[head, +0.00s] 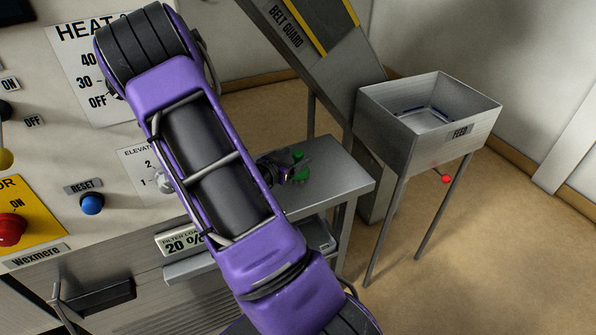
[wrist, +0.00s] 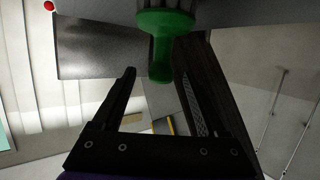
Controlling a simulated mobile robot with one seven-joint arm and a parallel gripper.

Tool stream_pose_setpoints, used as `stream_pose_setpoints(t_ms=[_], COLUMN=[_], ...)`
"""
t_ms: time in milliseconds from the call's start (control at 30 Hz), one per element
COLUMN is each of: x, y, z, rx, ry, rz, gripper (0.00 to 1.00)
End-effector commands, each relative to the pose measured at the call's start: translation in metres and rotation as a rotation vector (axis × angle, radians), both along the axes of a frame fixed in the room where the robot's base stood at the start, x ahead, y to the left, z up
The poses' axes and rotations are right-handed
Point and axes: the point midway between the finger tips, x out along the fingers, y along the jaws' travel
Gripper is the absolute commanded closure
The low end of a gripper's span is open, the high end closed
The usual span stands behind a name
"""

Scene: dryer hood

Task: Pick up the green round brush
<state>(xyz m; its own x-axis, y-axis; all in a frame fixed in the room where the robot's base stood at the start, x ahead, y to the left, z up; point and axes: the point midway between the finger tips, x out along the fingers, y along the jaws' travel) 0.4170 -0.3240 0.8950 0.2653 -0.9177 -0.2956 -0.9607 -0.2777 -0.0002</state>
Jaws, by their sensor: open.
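The green round brush (head: 299,174) is on the small grey side table (head: 345,182), partly hidden by my gripper in the head view. The wrist view shows its wide green end (wrist: 166,22) at the top and a narrower green part reaching down between my fingers. My gripper (head: 286,174) is low over the table at the brush. In the wrist view my gripper (wrist: 160,60) is open, with one black finger on each side of the narrow green part. I see a gap on the left; on the right I cannot tell whether the finger touches it.
A control panel with a blue reset button (head: 92,204) stands at the left. A grey feed bin (head: 385,118) on legs, with a red knob (head: 446,179), stands right of the table. A belt guard (head: 318,40) slopes behind it. Open floor lies at the lower right.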

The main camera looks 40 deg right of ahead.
Motion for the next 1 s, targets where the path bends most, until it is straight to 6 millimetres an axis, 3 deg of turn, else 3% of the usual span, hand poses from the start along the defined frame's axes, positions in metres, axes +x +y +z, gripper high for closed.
stream_pose_setpoints(t_ms=[433,733,1000], x=[0.013,0.015,0.015], y=[-0.046,-0.049,-0.049], z=[-0.019,-0.019,-0.019], rx=[0.000,0.000,0.000], ry=[0.001,0.001,0.000], rz=[-0.002,0.001,0.000], gripper=[0.24,0.24,0.73])
